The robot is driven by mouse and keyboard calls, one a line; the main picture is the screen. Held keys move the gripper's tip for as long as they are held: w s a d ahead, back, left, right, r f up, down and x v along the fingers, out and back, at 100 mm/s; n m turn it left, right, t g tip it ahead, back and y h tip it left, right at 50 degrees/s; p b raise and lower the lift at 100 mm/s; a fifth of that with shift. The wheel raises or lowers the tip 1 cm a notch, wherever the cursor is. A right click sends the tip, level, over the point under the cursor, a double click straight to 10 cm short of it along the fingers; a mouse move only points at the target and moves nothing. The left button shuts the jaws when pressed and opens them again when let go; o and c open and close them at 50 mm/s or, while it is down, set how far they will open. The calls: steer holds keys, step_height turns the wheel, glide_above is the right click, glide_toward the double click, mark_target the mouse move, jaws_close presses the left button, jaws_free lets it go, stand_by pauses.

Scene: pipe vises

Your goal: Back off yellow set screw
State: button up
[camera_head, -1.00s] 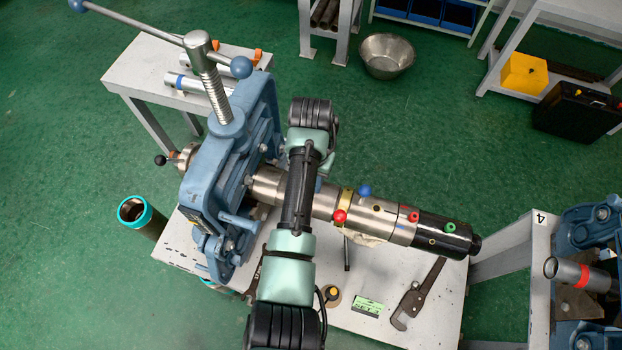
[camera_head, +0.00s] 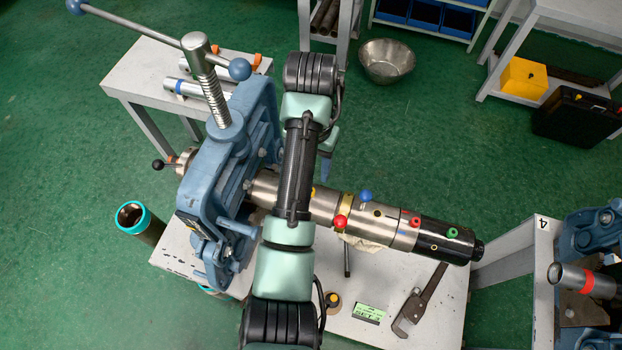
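A steel pipe assembly (camera_head: 376,227) lies clamped in the blue vise (camera_head: 228,165) and points right, ending in a black section. A small yellow spot (camera_head: 312,191), seemingly the yellow set screw, shows on the pipe just right of my arm, which covers the pipe left of it. My arm crosses the view over the pipe. My gripper (camera_head: 325,168) seems to be the narrow end hanging behind the arm, above the pipe near the yellow spot. Its fingertips are too small and hidden to read, and I cannot tell whether it touches the screw.
Blue (camera_head: 366,196), red (camera_head: 340,222) and green (camera_head: 452,232) knobs stick out along the pipe. A pipe wrench-like tool (camera_head: 418,305) and a green-labelled box (camera_head: 368,313) lie on the white bench (camera_head: 388,275). A second vise (camera_head: 590,245) stands right.

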step_height(320, 180, up, 4)
steer(key=shift+r+p, duration=0.1)
steer(key=shift+p, duration=1.1)
steer(key=w+d+r+t+h+b, duration=0.1)
steer(key=w+d+r+t+b, duration=0.15)
steer(key=w+r+t, duration=0.7)
step_height(320, 180, up, 14)
steer(key=w+d+r+n+t, duration=0.1)
steer(key=w+t, duration=0.1)
steer(key=t, duration=0.2)
steer(key=s+a+r+n+t+b, duration=0.1)
steer(key=s+r+t, duration=0.25)
steer(key=r, duration=0.55)
steer(key=s+r+n+t+b, duration=0.1)
steer(key=s+r+t, duration=0.25)
steer(key=r, duration=0.45)
steer(key=s+a+r+n+t+b, duration=0.1)
steer(key=s+a+r+t, duration=0.1)
steer(key=s+r+t, duration=0.5)
steer(key=s+r, duration=0.3)
steer(key=s, duration=0.2)
steer(key=shift+a+r+y, duration=0.3)
steer(key=shift+a+r, duration=0.05)
